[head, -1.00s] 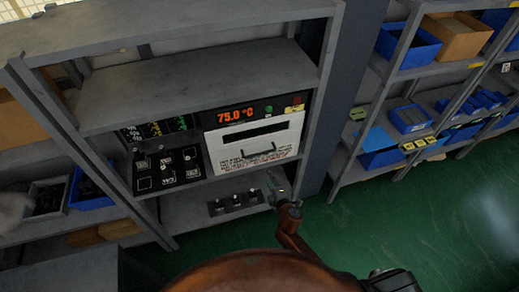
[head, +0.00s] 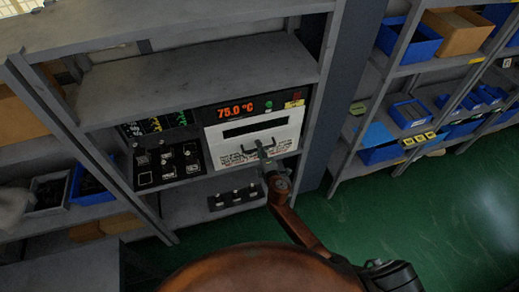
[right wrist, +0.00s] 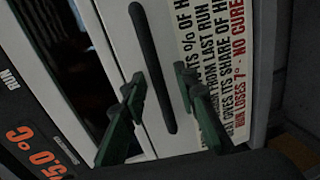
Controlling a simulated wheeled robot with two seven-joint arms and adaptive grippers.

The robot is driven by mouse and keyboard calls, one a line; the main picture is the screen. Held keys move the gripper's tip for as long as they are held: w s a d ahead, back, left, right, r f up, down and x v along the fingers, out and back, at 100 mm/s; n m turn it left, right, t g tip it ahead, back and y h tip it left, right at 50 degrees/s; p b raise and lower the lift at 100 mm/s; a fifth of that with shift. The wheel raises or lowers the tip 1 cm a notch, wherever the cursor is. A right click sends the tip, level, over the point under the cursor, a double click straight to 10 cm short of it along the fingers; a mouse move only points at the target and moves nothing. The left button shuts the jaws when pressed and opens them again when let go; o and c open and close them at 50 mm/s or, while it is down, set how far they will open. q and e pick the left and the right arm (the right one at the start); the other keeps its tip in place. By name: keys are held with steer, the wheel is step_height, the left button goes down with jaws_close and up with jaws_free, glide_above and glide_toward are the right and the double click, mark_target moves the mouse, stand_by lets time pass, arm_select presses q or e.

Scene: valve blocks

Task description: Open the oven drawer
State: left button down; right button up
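The oven drawer (head: 230,143) is a white front panel with a dark window slot, printed text and a dark bar handle (head: 243,151). It looks closed, set in the grey shelf unit under a red 75.0 °C display (head: 235,111). In the right wrist view the two green fingers are apart, one on each side of the handle (right wrist: 150,55). I see gaps beside the bar, so it does not look gripped. My left gripper is not in view.
A switch panel (head: 168,162) sits left of the drawer, and a small switch strip (head: 234,197) lies on the shelf below. A dark post (head: 345,100) stands to the right. Blue bins (head: 408,112) fill the right shelves. Green floor (head: 400,230) is clear at lower right.

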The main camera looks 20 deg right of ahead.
jaws_close()
stand_by(0.7)
